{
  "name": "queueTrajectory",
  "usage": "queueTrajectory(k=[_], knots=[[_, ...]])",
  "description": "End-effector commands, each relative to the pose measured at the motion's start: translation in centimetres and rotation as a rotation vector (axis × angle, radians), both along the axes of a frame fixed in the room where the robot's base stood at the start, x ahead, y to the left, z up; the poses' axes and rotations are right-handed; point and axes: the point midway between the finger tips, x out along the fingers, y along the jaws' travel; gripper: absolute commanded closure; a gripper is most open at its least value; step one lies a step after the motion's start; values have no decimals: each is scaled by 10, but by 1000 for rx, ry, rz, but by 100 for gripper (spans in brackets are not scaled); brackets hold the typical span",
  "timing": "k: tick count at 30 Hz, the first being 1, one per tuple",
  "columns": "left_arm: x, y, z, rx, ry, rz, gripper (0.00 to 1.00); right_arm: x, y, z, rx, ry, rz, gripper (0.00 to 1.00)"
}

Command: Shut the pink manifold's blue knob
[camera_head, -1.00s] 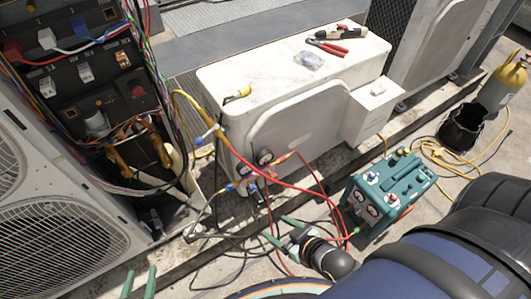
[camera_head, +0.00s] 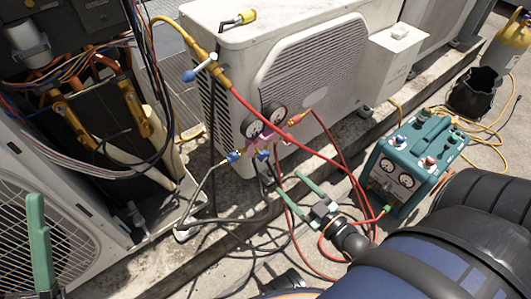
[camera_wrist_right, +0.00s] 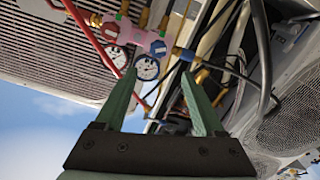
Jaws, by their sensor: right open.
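The pink manifold (camera_head: 267,138) hangs at the near end of the white condenser, below two round gauges. Its blue knob (camera_head: 262,155) is small here; the right wrist view shows it as a round blue knob (camera_wrist_right: 158,48) with a pale mark, beside a gauge (camera_wrist_right: 148,68). My right gripper (camera_head: 286,182) is open and empty, below and right of the manifold, apart from the knob. In its wrist view, the fingers (camera_wrist_right: 160,82) point toward the gauges and knob. My left gripper (camera_head: 40,240) shows only partly, at the lower left.
Red and dark hoses hang around the manifold and cross the ground. A blue hose fitting (camera_head: 233,157) sits just left of the knob. A teal recovery machine (camera_head: 410,165) stands at right. An open electrical unit (camera_head: 90,115) with loose wires is at left.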

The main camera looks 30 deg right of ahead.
Motion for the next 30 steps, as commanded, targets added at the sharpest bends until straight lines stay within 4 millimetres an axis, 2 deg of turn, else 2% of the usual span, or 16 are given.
queueTrajectory(k=[1, 7, 21, 24, 30], knots=[[-4, -1, -3, -2, -23, -6, 50, 1, -2, -6, -5, -12, -2, 29], [-8, -1, -3, 0, -44, -11, 50, 13, -4, -5, -11, -29, -4, 29], [-6, -6, -40, 28, -31, 1, 50, 103, 4, -6, -8, -28, -4, 29], [-6, -6, -45, 33, -29, 3, 50, 114, 5, -6, -8, -26, -4, 29], [-5, -7, -48, 37, -27, 6, 50, 125, 6, -5, -8, -23, -4, 29]])
